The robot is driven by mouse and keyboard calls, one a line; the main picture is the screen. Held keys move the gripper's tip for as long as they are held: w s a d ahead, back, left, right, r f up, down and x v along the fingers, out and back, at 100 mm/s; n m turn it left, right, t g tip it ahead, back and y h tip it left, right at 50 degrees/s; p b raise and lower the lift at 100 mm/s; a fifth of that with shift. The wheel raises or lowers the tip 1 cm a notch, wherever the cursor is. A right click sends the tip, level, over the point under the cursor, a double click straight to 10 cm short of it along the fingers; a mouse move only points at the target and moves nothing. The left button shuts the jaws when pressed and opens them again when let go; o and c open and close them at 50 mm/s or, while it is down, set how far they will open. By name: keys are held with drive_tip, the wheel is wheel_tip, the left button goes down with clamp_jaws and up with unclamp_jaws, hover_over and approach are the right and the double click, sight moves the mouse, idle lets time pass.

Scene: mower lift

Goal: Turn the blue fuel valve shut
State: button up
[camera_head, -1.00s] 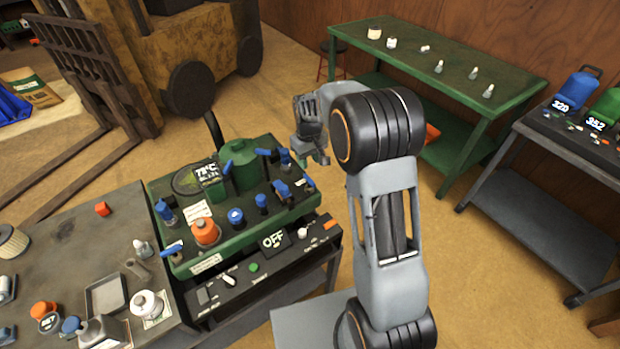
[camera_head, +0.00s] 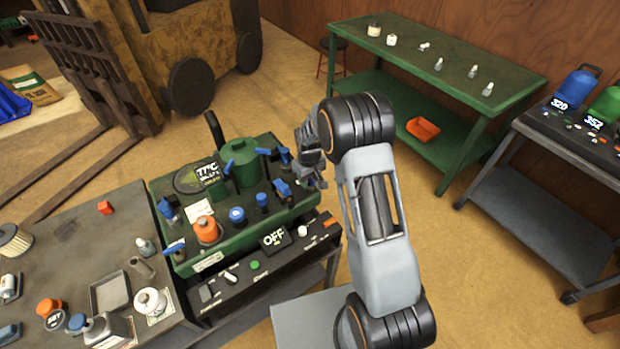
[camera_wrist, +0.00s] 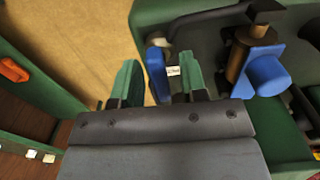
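My gripper (camera_wrist: 158,82) is open with two green fingertips in the wrist view. A small blue lever (camera_wrist: 156,72), which looks like the fuel valve handle, shows between the fingertips, beside the green machine's edge. A small white label (camera_wrist: 173,71) sits next to it; I cannot read it. Whether the fingers reach around the lever is unclear, and neither finger clearly touches it. In the head view my gripper (camera_head: 316,172) hangs at the right end of the green machine (camera_head: 225,245) and hides that lever.
A green bench (camera_head: 440,60) stands behind; the floor between is clear.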

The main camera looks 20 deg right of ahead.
drive_tip(key=shift+c, duration=0.4)
clamp_jaws()
drive_tip(key=shift+d, duration=0.15)
